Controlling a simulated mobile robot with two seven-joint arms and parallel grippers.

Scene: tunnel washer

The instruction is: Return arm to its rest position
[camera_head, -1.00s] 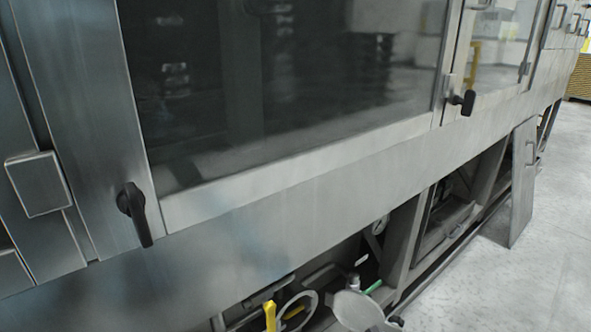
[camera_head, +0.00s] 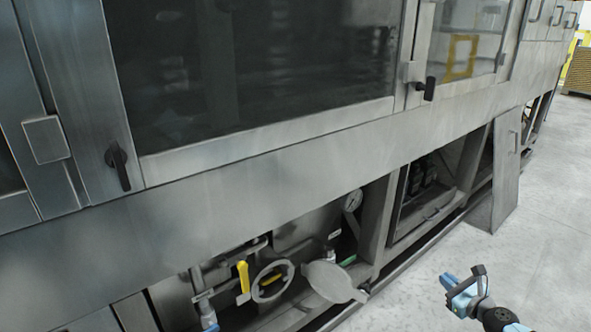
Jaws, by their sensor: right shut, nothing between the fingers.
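My right gripper (camera_head: 464,287) is in the lower right of the head view, blue and black, over the pale floor. It is shut and empty, clear of the washer. The tunnel washer (camera_head: 250,175) is a long grey metal machine with dark windows, running from near left to far right.
Black door handles (camera_head: 118,167) stick out of the washer. A loose panel (camera_head: 506,170) leans at the right. The floor (camera_head: 550,240) at right is clear.

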